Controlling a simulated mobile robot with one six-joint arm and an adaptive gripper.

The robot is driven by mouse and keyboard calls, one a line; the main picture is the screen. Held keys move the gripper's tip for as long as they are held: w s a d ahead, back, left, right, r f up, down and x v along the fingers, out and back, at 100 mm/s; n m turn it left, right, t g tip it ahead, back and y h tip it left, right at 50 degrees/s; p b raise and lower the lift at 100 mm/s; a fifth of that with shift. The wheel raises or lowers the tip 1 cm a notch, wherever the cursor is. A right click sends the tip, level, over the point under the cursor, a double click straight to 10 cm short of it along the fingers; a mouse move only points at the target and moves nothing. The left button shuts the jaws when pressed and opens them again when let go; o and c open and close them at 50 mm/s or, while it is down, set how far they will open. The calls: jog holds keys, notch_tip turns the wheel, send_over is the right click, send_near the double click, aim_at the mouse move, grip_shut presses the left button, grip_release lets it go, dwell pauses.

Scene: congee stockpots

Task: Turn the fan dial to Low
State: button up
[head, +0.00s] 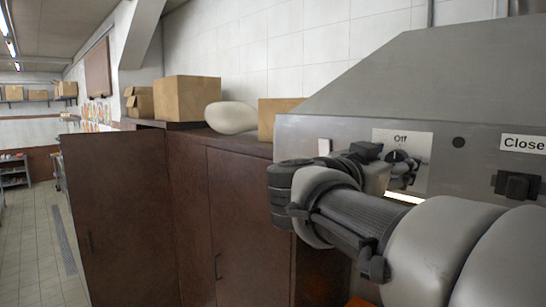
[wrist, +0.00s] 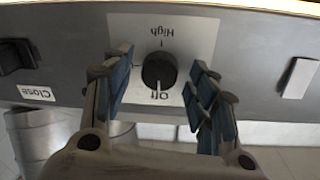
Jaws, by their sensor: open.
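The fan dial (wrist: 159,71) is a round black knob on a white label plate (wrist: 196,36) set in a grey panel. Its white pointer line is at Off in the wrist view, where the plate shows upside down. High is readable on the plate; I see no Low mark. In the head view the label plate (head: 418,141) shows Off above the dial (head: 398,156), which is partly hidden by my gripper. My gripper (wrist: 161,66) is open, its blue-padded fingers on either side of the dial. Gaps show between the pads and the knob.
A black switch marked Close (head: 517,186) sits on the panel to the right. A white rectangular piece (wrist: 299,78) is on the panel's other side. Brown cabinets (head: 235,215) stand left of the hood, with cardboard boxes (head: 187,98) and a pale rounded object (head: 231,118) on top.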

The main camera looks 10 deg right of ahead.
jog(key=c, duration=1.1)
jog(key=shift+o, duration=0.2)
jog(key=shift+m, duration=0.3)
jog(key=m, duration=0.3)
jog(key=m+b, duration=0.1)
jog(key=m, duration=0.3)
jog(key=shift+m+y, duration=0.3)
jog(key=shift+m, duration=0.1)
jog(key=m+b, duration=0.2)
jog(key=m, duration=0.2)
jog(key=shift+s+r+m+t+y+b, duration=0.1)
jog(key=shift+m+t+y+b, duration=0.25)
jog(key=shift+m+b, duration=1.4)
jog(key=shift+m+p, duration=0.55)
jog(key=shift+m, duration=0.1)
